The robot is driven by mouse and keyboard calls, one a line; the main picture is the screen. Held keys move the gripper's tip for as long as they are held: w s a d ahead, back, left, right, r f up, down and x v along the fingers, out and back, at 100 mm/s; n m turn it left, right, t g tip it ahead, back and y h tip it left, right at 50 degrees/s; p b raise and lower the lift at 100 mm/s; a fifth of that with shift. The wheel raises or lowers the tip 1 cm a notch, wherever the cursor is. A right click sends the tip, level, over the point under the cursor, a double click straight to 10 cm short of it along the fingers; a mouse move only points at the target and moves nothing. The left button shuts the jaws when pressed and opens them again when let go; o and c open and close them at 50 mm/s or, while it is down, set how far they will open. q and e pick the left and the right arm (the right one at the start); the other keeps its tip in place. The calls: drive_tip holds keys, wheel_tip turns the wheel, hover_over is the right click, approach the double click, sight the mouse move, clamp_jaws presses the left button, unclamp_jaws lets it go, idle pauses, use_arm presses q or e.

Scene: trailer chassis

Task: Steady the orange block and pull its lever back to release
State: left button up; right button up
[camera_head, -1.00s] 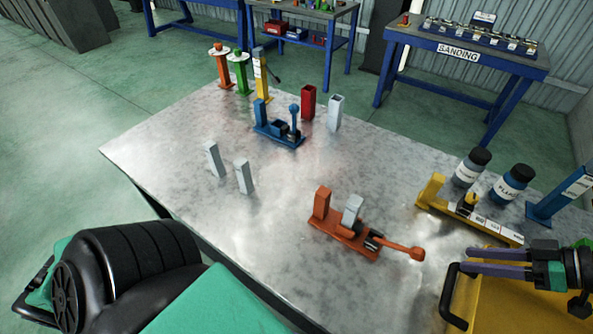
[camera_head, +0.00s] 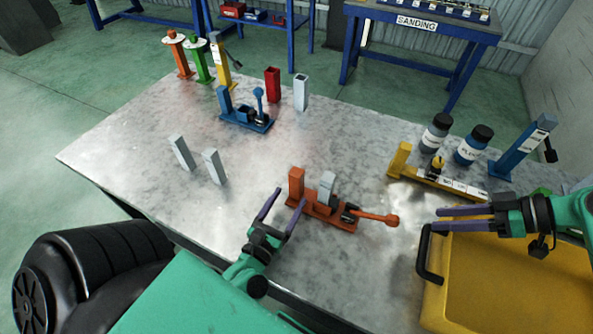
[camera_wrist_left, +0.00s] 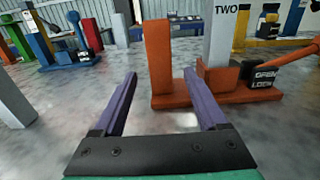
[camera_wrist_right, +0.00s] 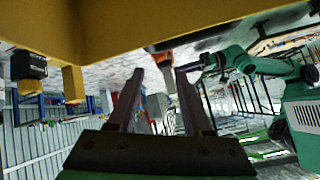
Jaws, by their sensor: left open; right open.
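The orange block (camera_head: 297,186) is an upright post at the left end of a low orange base on the metal table. A grey block (camera_head: 327,187) stands on that base beside it. The orange lever (camera_head: 378,218) lies low, pointing right with a round knob at its end. My left gripper (camera_head: 282,207) is open and empty, just left of the orange post. In the left wrist view the orange post (camera_wrist_left: 158,55) stands ahead, between the fingers' lines and apart from them. My right gripper (camera_head: 437,218) is open and empty, right of the lever knob, by the yellow box.
A yellow box (camera_head: 480,290) with a black handle (camera_head: 424,262) fills the front right. A yellow fixture (camera_head: 435,180) and two dark bottles (camera_head: 472,146) stand behind it. A blue fixture (camera_head: 245,115) and two grey posts (camera_head: 213,165) stand left.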

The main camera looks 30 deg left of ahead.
sight(302, 178)
use_arm(q)
drive_tip(key=w, duration=0.8)
drive_tip(key=shift+w+a, duration=0.25)
drive_tip(key=shift+a, duration=0.1)
drive_tip(key=shift+s, duration=0.1)
clamp_jaws()
idle(0.6)
use_arm(e)
clamp_jaws()
